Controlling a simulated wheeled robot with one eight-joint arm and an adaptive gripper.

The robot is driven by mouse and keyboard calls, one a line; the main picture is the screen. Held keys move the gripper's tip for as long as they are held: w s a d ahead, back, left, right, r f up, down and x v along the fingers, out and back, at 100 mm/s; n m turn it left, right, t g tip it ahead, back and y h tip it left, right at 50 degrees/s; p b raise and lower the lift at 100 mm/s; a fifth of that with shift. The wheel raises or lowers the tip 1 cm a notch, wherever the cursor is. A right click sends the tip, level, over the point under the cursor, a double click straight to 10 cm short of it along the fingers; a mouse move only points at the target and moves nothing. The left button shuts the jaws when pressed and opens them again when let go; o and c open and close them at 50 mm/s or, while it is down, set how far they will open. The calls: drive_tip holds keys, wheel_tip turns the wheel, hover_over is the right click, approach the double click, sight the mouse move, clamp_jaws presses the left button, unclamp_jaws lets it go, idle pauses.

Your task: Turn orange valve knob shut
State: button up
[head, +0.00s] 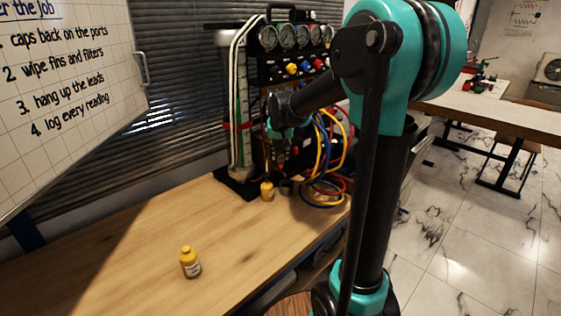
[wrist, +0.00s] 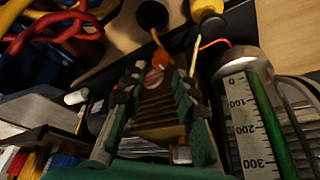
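My gripper (head: 281,155) points down in front of the gauge rig (head: 262,72), low on its face and above the bench, in the head view. In the wrist view my gripper (wrist: 157,76) has its two fingers on either side of a ribbed brownish piece. A small orange-red round part (wrist: 154,79) with a pale line across it shows between the fingertips. It may be the orange valve knob, but I cannot be sure. Whether the fingers press on anything is unclear. In the head view the arm and gripper hide that spot, and no orange knob can be made out.
A clear graduated cylinder (wrist: 246,125) stands close right of the fingers. Coloured hoses (head: 325,165) hang right of the gripper. A yellow bottle (head: 267,190) stands by the rig's base, another bottle (head: 190,262) nearer on the wooden bench (head: 120,255).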

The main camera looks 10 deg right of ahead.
sight(281, 162)
drive_tip(key=shift+x, duration=2.2)
clamp_jaws()
